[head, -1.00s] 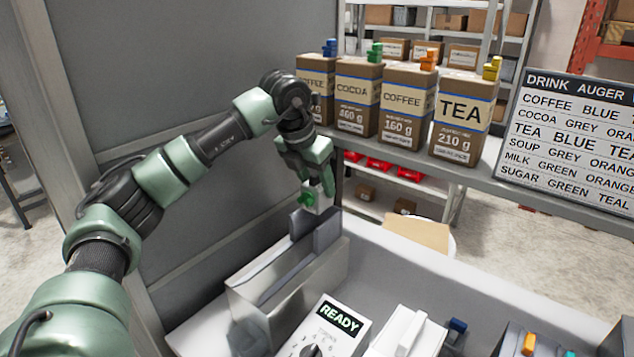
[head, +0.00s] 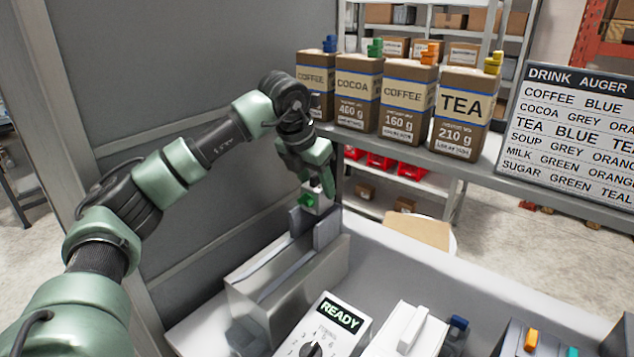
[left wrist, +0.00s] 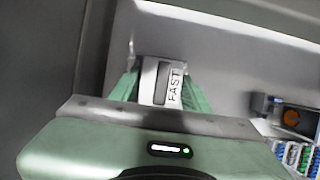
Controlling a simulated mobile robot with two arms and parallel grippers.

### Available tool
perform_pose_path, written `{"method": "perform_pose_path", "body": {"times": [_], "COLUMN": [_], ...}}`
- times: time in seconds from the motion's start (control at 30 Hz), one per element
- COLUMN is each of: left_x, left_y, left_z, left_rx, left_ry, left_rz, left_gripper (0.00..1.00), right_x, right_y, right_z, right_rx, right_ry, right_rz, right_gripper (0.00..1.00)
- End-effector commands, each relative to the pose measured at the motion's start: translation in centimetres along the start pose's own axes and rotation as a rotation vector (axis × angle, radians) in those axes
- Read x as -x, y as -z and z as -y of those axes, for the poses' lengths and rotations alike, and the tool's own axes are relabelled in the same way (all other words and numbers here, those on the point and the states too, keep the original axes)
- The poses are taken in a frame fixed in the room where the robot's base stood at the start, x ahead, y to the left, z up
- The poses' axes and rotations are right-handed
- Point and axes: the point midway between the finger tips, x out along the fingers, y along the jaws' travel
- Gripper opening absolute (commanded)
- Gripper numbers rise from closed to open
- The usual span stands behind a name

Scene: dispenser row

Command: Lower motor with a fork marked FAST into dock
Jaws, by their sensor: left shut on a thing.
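The motor hangs at the top of these plates. I cannot tell whether it touches them. My right gripper is out of view.
A panel reading READY (head: 338,318) with a dial stands right of the dock. A white handled part (head: 408,330) is beside it. Boxes, including TEA (head: 462,112), line the shelf behind, near a sign board (head: 570,135). A grey wall (head: 200,80) is close on the left.

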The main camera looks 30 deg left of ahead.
Motion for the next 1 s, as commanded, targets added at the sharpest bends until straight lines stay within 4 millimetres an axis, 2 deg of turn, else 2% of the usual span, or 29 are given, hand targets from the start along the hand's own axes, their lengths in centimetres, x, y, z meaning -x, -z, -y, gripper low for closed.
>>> {"method": "perform_pose_path", "body": {"times": [0.5,1.0], "left_x": [-1.8,-1.9], "left_y": [0.7,0.8], "left_z": [0.0,0.0], "left_rx": [0.0,0.0], "left_ry": [0.001,0.001], "left_rz": [0.003,0.003], "left_gripper": [0.0,0.0], "right_x": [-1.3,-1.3], "right_y": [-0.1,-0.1], "right_z": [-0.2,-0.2], "right_rx": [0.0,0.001], "right_ry": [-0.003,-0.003], "right_rz": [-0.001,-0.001], "right_gripper": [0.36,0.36]}}
